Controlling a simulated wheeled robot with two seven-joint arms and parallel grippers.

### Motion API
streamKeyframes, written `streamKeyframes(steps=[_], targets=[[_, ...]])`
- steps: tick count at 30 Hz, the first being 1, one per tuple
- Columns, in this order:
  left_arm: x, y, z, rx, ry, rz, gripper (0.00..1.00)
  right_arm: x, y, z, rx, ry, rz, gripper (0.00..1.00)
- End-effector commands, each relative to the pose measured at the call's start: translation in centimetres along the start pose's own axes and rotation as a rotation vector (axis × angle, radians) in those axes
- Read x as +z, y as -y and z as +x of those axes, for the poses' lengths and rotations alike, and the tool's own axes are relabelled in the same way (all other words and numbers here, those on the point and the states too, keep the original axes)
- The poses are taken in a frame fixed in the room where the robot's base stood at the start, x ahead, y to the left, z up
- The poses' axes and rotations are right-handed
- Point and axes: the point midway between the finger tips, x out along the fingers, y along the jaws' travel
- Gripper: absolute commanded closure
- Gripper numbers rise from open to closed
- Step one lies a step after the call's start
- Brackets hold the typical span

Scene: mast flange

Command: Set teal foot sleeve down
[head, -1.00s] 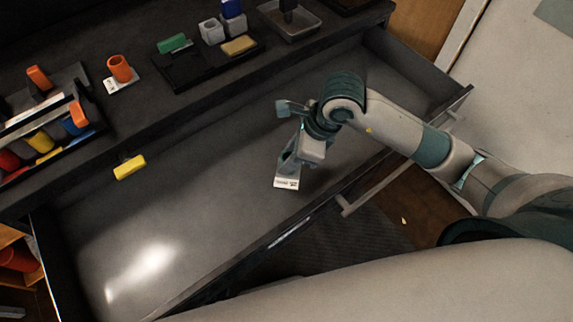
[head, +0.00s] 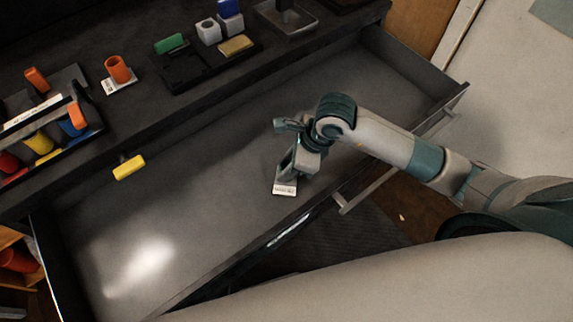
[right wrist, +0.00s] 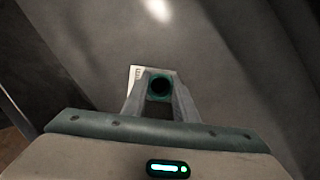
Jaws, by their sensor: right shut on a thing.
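The teal foot sleeve (right wrist: 160,86) shows in the right wrist view as a teal ring around a dark hole, between the fingertips of my right gripper (right wrist: 159,92). The gripper is shut on it. In the head view my right gripper (head: 287,168) points down inside the open drawer, low over its floor; the sleeve is hard to make out there. A white printed label (head: 285,190) shows just below the fingertips, and its edge shows beside the fingers in the wrist view. I cannot tell whether the sleeve touches the floor. My left gripper is out of view.
The drawer floor (head: 190,215) is mostly clear, with a yellow block (head: 129,167) at its back left edge. The drawer's front handle (head: 375,187) is near my right arm. An orange cup (head: 118,69), a dark tray (head: 188,68) and a tool rack (head: 45,125) stand on the worktop.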

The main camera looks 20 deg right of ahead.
Motion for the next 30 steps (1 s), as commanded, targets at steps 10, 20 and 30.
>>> streamKeyframes(steps=[10,20,30], targets=[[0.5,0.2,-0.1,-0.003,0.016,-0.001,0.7,-0.1,0.0,0.2,0.0,0.0,0.0,0.58],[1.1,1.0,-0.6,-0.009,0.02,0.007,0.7,-0.1,0.0,0.1,0.0,0.0,0.0,0.56],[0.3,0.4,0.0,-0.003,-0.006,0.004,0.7,0.0,0.1,-2.2,-0.003,0.002,-0.002,0.56]])
